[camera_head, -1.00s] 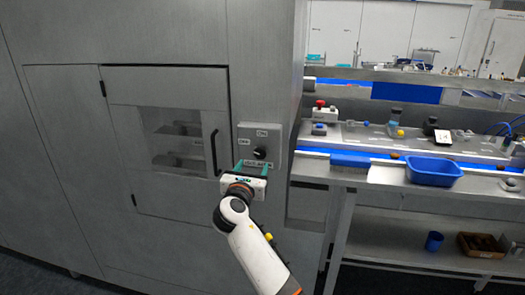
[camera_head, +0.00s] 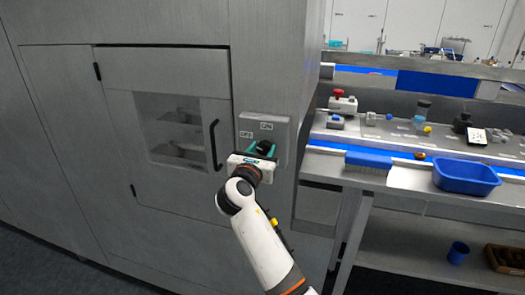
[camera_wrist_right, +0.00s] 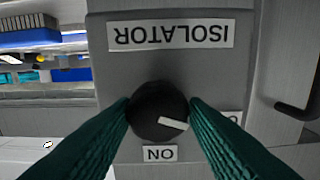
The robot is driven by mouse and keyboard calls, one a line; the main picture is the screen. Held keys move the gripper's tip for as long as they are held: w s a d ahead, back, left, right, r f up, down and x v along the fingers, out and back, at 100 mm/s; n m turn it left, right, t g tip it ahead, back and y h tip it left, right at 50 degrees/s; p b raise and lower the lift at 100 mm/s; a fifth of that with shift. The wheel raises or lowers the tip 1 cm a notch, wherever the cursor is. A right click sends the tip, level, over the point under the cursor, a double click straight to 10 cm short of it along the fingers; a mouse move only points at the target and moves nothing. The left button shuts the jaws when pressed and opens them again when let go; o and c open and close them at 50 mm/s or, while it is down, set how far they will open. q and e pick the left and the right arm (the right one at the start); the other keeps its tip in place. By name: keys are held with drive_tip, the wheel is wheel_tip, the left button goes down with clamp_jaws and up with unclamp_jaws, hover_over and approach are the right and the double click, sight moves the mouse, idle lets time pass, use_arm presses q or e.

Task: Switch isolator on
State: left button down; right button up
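The isolator is a grey box (camera_head: 283,131) on the side of the steel cabinet, with a black rotary knob (camera_head: 265,147). The right wrist view shows it upside down: the black knob (camera_wrist_right: 150,102) has a white pointer aimed right and slightly down, toward a partly hidden label. The ON label (camera_wrist_right: 160,153) lies below the knob, and the ISOLATOR label (camera_wrist_right: 171,35) above. My right gripper (camera_wrist_right: 160,106) is open, its green fingers on either side of the knob; I cannot tell whether they touch it. My left gripper is not in view.
The cabinet door has a window and a dark handle (camera_head: 215,145) left of the isolator. At right, a bench holds a blue tray (camera_head: 466,187), a blue brush (camera_head: 367,161) and a red emergency button (camera_head: 338,93). A blue cup (camera_head: 458,253) stands on the lower shelf.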

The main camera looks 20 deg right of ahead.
drive_tip(key=shift+d, duration=0.15)
drive_tip(key=c, duration=0.5)
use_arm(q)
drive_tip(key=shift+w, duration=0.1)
